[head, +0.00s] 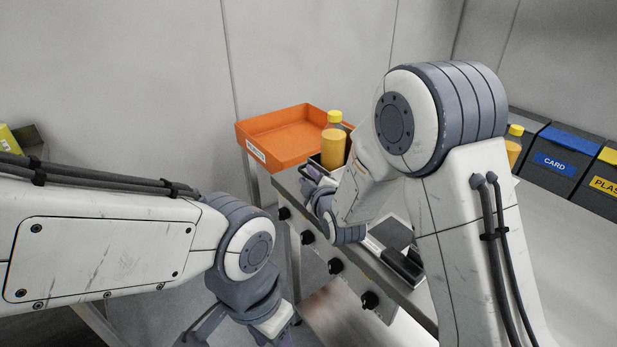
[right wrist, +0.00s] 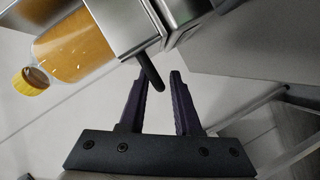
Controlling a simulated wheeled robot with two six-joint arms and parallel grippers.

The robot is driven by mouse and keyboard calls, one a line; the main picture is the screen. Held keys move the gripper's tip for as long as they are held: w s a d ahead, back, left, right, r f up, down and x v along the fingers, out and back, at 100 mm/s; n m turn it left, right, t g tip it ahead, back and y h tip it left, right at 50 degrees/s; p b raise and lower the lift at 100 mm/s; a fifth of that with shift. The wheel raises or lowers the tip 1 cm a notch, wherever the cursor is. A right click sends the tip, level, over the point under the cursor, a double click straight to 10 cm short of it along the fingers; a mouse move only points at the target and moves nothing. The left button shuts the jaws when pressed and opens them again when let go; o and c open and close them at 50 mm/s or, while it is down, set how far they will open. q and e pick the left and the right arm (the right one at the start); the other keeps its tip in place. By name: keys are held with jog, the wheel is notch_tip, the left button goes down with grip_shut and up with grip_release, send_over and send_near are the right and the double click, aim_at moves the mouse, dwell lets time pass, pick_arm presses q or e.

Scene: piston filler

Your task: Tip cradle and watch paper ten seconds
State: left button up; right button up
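A bottle of amber liquid with a yellow cap (head: 333,148) stands upright at the bench's far end, in or behind a dark holder that I take for the cradle. The bottle (right wrist: 75,45) also shows in the right wrist view, against a grey metal block (right wrist: 125,22) with a short black peg (right wrist: 150,70). My right gripper (right wrist: 160,80) is open, its purple fingertips apart, with the peg's end at or just in front of the gap; contact is unclear. My left gripper (head: 284,336) is low, cut off by the bottom edge. I cannot make out the paper.
An orange tray (head: 262,152) stands beyond the bench. Black knobs (head: 335,266) line the bench front. A dark flat device (head: 392,238) lies on the bench, partly behind my right arm. Another bottle (head: 512,150) and labelled bins (head: 555,160) stand at right.

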grip_shut()
jog(key=shift+s+f, duration=0.1)
dwell(1.1)
